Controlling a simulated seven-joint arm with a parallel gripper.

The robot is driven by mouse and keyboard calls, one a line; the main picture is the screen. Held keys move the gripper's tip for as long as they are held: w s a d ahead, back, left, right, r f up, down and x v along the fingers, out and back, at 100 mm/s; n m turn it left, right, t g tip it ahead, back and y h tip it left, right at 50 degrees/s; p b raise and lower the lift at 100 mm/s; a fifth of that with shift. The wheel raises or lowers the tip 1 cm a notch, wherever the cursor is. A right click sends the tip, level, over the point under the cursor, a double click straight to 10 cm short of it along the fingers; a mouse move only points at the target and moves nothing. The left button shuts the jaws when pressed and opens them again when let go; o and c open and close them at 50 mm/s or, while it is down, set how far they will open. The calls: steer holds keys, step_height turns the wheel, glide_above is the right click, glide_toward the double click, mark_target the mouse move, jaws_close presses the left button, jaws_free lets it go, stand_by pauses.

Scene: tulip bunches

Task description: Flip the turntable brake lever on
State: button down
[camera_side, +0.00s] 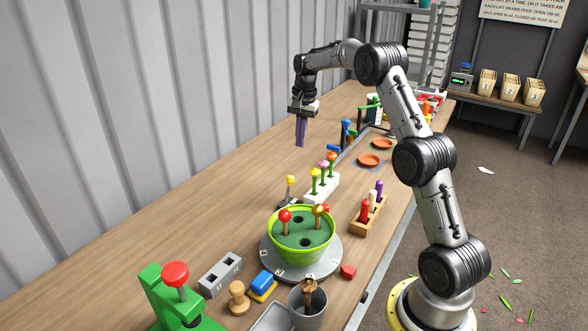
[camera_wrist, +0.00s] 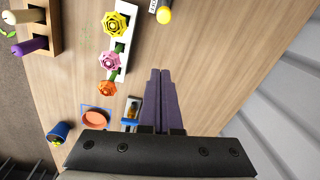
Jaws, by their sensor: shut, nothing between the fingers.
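The grey turntable (camera_side: 331,266) sits on the wooden bench and carries a green bowl (camera_side: 302,247). Just behind it stands a small lever with a yellow knob (camera_side: 290,180) on a dark base; I take it for the brake lever. It looks nearly upright. In the wrist view its yellow knob (camera_wrist: 164,15) shows at the top edge, and its base is mostly cut off. My gripper (camera_side: 300,144) is shut and empty, pointing down high above the bench, behind and clear of the lever. Its purple fingers (camera_wrist: 160,72) lie together in the wrist view.
A white rack of flowers (camera_side: 322,187) stands right of the lever. A wooden rack with coloured pegs (camera_side: 369,213) is by the front edge. Orange saucers (camera_side: 370,160) lie farther back. A green press with a red knob (camera_side: 175,275) stands near. The bench's left side is clear.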

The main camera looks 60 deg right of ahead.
glide_above(289, 189)
steer(key=d, duration=0.4)
step_height(289, 189, down, 9)
steer(key=shift+w+r, duration=0.2)
steer(key=shift+w, duration=0.2)
steer(key=shift+a+r+h, duration=0.15)
steer(key=shift+a+h, duration=0.15)
